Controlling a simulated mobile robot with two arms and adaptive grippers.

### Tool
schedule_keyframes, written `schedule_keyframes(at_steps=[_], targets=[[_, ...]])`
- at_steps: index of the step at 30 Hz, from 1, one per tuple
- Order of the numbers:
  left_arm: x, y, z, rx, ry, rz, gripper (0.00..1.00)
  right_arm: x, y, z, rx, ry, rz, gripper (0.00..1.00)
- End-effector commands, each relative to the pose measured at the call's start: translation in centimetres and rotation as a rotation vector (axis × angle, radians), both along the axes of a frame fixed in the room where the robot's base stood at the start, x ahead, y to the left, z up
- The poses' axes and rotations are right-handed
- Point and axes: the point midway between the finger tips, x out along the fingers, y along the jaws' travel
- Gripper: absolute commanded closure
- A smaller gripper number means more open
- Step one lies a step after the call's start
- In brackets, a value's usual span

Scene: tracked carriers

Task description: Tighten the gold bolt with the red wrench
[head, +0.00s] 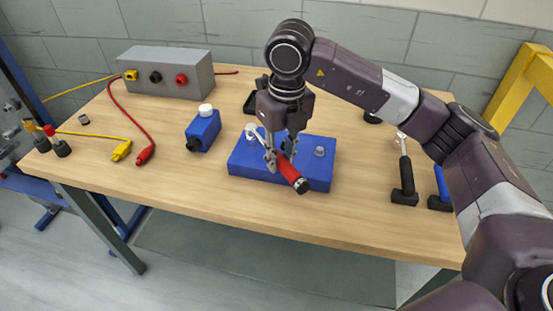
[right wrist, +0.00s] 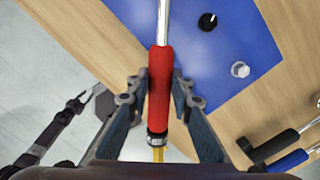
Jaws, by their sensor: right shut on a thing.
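My right gripper (head: 279,150) is shut on the red handle of the red wrench (head: 293,178), above the front of the blue block (head: 262,168). In the right wrist view the handle (right wrist: 159,88) lies between the two fingers, and the silver shaft runs up over the block (right wrist: 225,40). In the head view the wrench slants from back left to front right, its head near a pale bolt (head: 250,131). Another greyish bolt (head: 319,151) stands on the right of the block. I cannot make out a gold colour on either. My left gripper is not seen.
A blue bottle-like part (head: 203,131) with a white cap stands left of the block. A grey box (head: 166,72) with coloured sockets and cables is at the back left. The table's front (head: 180,190) is clear.

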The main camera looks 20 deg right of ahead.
Motion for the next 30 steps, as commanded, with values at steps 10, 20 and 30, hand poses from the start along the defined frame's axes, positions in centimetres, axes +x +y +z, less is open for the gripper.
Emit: schedule_keyframes(at_steps=[10, 20, 30], targets=[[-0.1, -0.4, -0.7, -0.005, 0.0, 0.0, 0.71, 0.4, -1.3, 0.0, 0.001, -0.002, 0.091, 1.0], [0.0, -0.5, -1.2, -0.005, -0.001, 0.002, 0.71, 0.8, -2.5, -0.1, 0.001, -0.002, 0.18, 1.0], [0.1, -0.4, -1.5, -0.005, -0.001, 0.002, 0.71, 1.2, -3.5, 0.0, 0.001, -0.002, 0.265, 1.0]])
